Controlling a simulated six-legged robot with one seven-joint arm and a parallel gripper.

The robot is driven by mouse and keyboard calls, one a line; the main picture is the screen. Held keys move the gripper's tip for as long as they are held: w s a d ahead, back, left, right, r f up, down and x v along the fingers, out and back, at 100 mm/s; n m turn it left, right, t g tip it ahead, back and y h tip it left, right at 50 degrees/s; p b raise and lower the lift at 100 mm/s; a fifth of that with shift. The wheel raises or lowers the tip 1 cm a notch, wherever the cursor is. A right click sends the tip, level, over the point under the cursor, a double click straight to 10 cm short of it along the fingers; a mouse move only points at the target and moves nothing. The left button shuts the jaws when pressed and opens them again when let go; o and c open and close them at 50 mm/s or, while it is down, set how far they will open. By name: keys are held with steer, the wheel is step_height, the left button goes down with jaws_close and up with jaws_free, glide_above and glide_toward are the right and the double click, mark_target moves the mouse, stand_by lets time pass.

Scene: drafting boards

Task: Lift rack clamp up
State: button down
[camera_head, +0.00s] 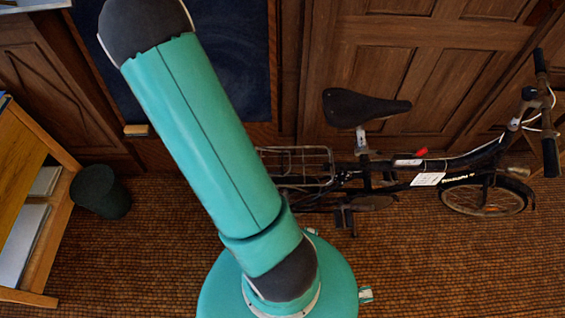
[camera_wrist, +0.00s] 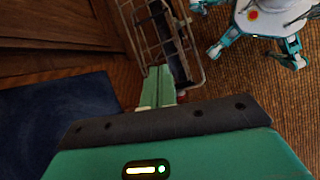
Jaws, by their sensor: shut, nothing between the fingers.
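The bicycle's wire rear rack (camera_head: 300,150) sits behind the saddle in the head view, partly hidden by my arm. In the wrist view the rack (camera_wrist: 191,42) runs from the top edge down to my fingers. A dark bar (camera_wrist: 168,30) lies along the rack's middle; I cannot tell whether it is the rack clamp or the wheel's mudguard below. My gripper (camera_wrist: 158,70) is shut and empty, its green fingertips over the near end of the rack. I cannot tell whether they touch it. The head view does not show the gripper.
The black bicycle (camera_head: 462,183) stands upright before wooden panelling (camera_head: 420,85), its saddle (camera_head: 362,107) just right of the rack. A dark bin (camera_head: 100,192) and a wooden shelf unit (camera_head: 40,250) stand at left. A dark blue board (camera_wrist: 70,125) is at lower left in the wrist view. Brown floor (camera_head: 450,265) is clear at right.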

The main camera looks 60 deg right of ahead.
mark_target(284, 169)
steer(key=s+d+f+g, duration=0.1)
steer(key=s+d+f, duration=0.2)
steer(key=f, duration=0.3)
steer(key=s+d+f+n+g, duration=0.1)
steer(key=s+d+f, duration=0.2)
steer(key=s+f, duration=0.3)
steer(key=s+d+f+n+g, duration=0.1)
steer(key=s+d+f, duration=0.2)
steer(key=s+f, duration=0.2)
steer(key=shift+d+f, duration=0.15)
steer(key=shift+f, duration=0.75)
steer(key=shift+d+f, duration=0.1)
steer(key=shift+f, duration=0.75)
steer(key=shift+r, duration=0.1)
